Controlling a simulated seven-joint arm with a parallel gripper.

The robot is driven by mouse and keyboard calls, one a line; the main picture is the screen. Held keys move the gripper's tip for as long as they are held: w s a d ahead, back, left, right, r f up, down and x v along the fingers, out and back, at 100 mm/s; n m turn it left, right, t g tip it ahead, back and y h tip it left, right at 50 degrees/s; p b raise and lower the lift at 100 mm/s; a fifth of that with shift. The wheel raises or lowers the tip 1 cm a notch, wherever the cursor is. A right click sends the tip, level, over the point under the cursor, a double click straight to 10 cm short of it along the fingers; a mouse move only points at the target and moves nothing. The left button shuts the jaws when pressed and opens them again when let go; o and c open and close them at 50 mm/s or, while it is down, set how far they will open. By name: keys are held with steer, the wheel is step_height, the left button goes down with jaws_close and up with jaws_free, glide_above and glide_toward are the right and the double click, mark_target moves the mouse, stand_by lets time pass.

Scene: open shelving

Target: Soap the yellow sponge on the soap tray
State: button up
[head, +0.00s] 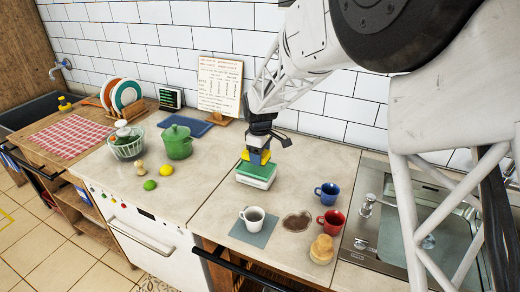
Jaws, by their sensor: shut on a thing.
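My gripper (257,148) points down over the counter, shut on the yellow sponge (266,158). The sponge is small in the view, and the fingers cover part of it. Directly below is a box-shaped tray with a green top and pale sides (258,181), which I take to be the soap tray. The sponge appears to be at or just above its green top; I cannot tell whether they touch.
In front of the tray are a white mug (253,216) on a grey mat, a brown dish (297,222), blue (327,193) and red (331,221) mugs and bread-like rolls (321,250). A green pot (177,142) stands left. The sink (425,230) is right.

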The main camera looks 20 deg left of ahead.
mark_target(260, 169)
steer(key=shift+f, duration=1.2)
steer(key=shift+f, duration=1.1)
stand_by(2.0)
steer(key=shift+r, duration=3.5)
steer(key=shift+d, duration=0.1)
steer(key=w+d+r+m, duration=0.2)
steer(key=w+d+m, duration=0.4)
steer(key=d, duration=1)
steer(key=w+d+r+m, duration=0.3)
steer(key=w+d+m, duration=0.3)
steer(key=d, duration=1.1)
steer(key=w+d+r+m, duration=0.3)
steer(key=w+d+m, duration=0.3)
steer(key=d, duration=1.1)
steer(key=w, duration=0.4)
steer(key=shift+w+d, duration=0.15)
steer(key=shift+d, duration=0.1)
